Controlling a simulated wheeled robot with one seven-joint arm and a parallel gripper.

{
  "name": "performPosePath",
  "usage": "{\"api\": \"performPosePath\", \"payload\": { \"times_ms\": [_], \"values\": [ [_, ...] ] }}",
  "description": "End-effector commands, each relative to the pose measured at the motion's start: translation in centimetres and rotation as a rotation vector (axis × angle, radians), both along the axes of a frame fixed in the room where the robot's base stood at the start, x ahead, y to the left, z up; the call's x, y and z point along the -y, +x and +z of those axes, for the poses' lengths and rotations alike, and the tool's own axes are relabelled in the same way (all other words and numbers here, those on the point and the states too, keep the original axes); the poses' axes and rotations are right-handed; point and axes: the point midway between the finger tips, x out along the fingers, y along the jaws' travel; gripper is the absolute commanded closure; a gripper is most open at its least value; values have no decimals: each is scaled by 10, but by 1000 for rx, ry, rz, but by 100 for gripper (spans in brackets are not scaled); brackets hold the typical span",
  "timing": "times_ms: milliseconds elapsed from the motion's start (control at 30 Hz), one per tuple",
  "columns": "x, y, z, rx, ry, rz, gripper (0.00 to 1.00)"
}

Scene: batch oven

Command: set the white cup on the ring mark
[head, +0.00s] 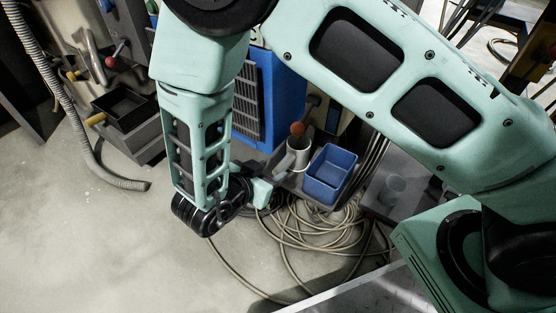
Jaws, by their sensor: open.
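A white cup (299,154) stands upright on a dark ledge near the middle of the head view. My gripper (280,174) is low and just left of the cup, pointing toward its side. It is open. Its fingers are small in this view and overlap the cup's lower left, so I cannot tell whether they touch it. I cannot make out the ring mark.
A blue bin (331,172) stands close to the right of the cup. A red knob (297,129) shows just behind the cup. A grey translucent tumbler (393,190) is farther right. Coiled cables (318,228) lie below on the floor.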

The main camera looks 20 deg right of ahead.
Motion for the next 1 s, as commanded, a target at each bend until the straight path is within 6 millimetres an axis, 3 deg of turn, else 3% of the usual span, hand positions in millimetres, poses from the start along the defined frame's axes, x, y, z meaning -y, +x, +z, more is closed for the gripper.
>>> {"api": "performPosePath", "payload": {
  "times_ms": [100, 367, 467, 567, 700, 767, 900, 1000],
  "values": [
    [-19, -13, 17, -1, 1, 2, 56],
    [-41, -30, 29, 0, 1, 0, 56],
    [-48, -26, 33, -1, 35, 22, 56],
    [-65, -8, 41, -12, 158, 112, 56],
    [-111, 22, 75, -69, 432, 384, 56],
    [-132, 24, 96, -114, 537, 533, 56],
    [-159, -1, 147, -269, 678, 886, 56],
    [-153, -38, 176, -424, 680, 1121, 56]
  ]
}}
